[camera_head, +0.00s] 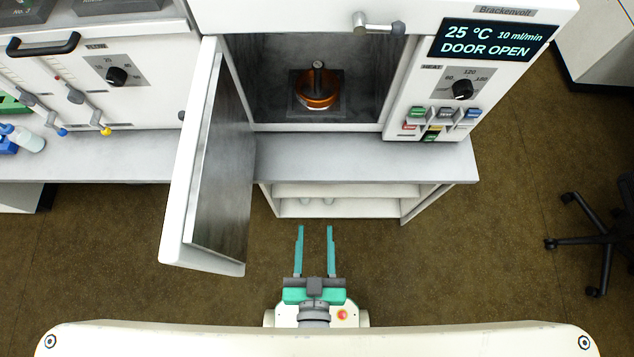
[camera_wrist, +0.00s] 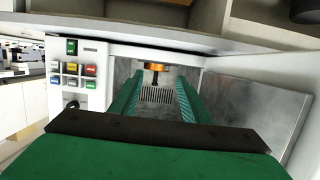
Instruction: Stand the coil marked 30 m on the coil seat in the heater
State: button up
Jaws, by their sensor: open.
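A copper-orange coil (camera_head: 316,98) with a dark upright post or knob at its centre sits on a dark square plate (camera_head: 292,108) inside the open heater (camera_head: 270,75). No length marking is legible on it, so I cannot tell which coil it is. The coil also shows in the wrist view (camera_wrist: 157,67), beyond my fingers. My gripper (camera_head: 315,228) is open and empty, in front of the heater and apart from it, with its two teal fingers pointing towards the opening. No other coil shows.
The heater door (camera_head: 205,165) is swung open at the left. The display (camera_head: 492,40) reads 25 °C, 10 ml/min, DOOR OPEN. A grey ledge (camera_head: 350,160) runs below the opening, above a shelf (camera_head: 345,205). A chair (camera_head: 598,230) stands right; the floor between is clear.

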jog(key=shift+d+v, duration=0.15)
jog(key=shift+v, duration=0.95)
jog(key=shift+d+v, duration=0.2)
jog(key=shift+v, duration=0.9)
jog(key=shift+r, duration=0.15)
jog(key=shift+w, duration=0.1)
jog(key=shift+c, duration=1.4)
